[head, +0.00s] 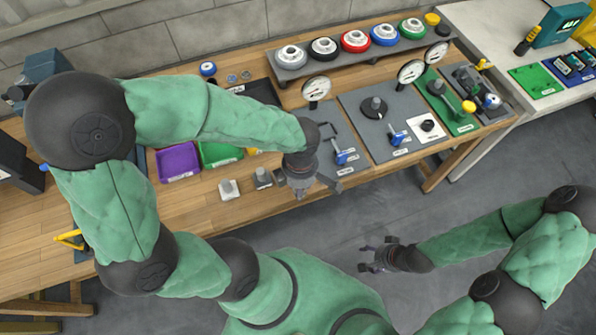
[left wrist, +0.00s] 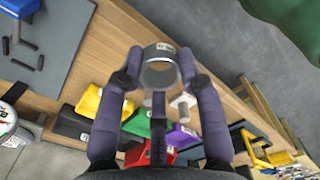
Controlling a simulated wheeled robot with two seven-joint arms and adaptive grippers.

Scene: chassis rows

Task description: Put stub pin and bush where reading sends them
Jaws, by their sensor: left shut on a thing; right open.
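My left gripper (head: 300,185) is above the front edge of the wooden bench. In the left wrist view its purple-padded fingers (left wrist: 160,85) are shut on a grey metal ring with a white label, which looks like the bush (left wrist: 158,72). A grey stub on a white block (head: 228,189), possibly the stub pin, stands on the bench to the left of the gripper. A similar grey stub on a dark base (head: 262,178) stands closer to it. My right gripper (head: 378,258) is open and empty over the floor, away from the bench.
Coloured round parts (head: 355,41) line the back shelf.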

